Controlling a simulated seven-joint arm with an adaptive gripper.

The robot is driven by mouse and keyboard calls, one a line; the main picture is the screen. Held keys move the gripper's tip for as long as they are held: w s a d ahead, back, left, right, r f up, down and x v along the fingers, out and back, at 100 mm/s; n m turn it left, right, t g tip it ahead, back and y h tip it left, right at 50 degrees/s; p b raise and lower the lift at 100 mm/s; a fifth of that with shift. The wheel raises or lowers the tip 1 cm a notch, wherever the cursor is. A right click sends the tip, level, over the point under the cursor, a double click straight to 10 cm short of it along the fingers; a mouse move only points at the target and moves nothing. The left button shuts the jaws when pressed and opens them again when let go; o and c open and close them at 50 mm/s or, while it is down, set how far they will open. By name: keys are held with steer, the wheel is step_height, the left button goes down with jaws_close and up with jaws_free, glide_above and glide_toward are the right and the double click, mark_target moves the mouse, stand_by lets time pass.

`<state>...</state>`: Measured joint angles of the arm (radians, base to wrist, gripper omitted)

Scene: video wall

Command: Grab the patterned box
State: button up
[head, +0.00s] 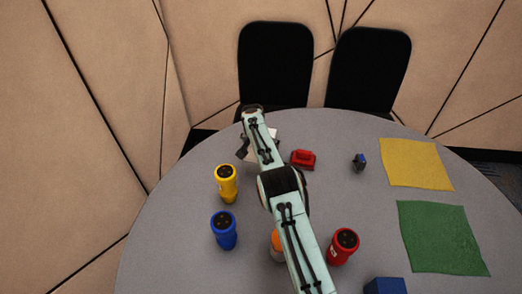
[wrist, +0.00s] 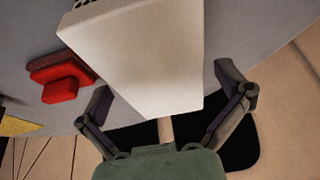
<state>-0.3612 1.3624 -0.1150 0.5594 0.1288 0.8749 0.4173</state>
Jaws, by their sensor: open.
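A pale box (wrist: 140,50) fills the upper middle of the wrist view. Its near face is plain white, and a small strip of black-and-white pattern shows at its top left edge. In the head view the box (head: 252,154) is mostly hidden behind my arm, at the far side of the table. My gripper (wrist: 163,84) is open, with one finger on each side of the box in the wrist view. I cannot tell whether the fingers touch it. In the head view my gripper (head: 255,147) is partly hidden by the arm.
A red block-like object (head: 303,159) lies just right of the box. Yellow (head: 226,184), blue (head: 223,230) and red (head: 342,246) cylinders stand nearer. Yellow (head: 416,164) and green (head: 441,238) cloths lie at right. Two black chairs (head: 275,62) stand behind the table.

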steer(key=shift+f, duration=0.25)
stand_by(0.5)
steer(key=c, duration=1.2)
